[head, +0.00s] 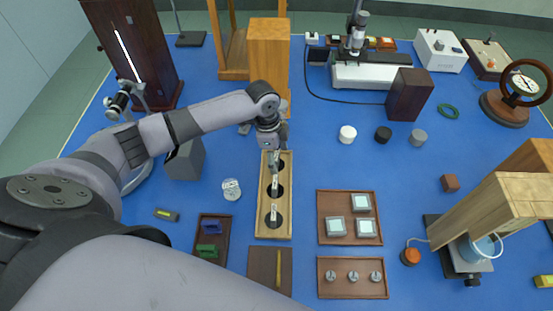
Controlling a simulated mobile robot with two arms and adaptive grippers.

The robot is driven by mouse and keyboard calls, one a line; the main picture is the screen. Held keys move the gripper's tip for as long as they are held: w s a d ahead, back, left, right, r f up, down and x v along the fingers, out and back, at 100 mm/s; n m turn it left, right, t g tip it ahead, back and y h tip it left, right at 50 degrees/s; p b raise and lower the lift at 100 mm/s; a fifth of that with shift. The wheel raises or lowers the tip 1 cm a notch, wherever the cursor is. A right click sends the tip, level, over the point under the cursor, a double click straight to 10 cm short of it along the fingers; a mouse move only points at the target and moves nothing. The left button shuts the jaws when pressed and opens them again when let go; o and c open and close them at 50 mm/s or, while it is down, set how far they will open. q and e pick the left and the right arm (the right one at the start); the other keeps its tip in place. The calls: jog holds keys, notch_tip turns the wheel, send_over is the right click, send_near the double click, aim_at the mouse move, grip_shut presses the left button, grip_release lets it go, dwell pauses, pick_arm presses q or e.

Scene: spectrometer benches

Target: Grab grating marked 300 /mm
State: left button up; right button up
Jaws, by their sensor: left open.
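A long light-wood rack (286,228) lies on the blue bench in the middle of the head view. It has several dark round places in a row, with small upright pale pieces at them, one in the middle (276,187) and one at the near end (273,213). The marks are too small to read, so I cannot tell which is the 300 /mm grating. My left gripper (274,160) points down over the far end of the rack and is open. It hides part of that end, and I cannot tell whether it touches anything. My right gripper is not in view.
Right of the rack are a brown tray (324,238) with square grey-framed pieces and a tray (323,294) with small metal knobs. Left are a white disc (231,190) and a dark tray (216,259) with blue and green pieces. A wooden block (268,48) stands behind.

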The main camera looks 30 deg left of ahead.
pick_arm(q)
jog(key=c, duration=1.3)
jog(key=shift+r, duration=0.15)
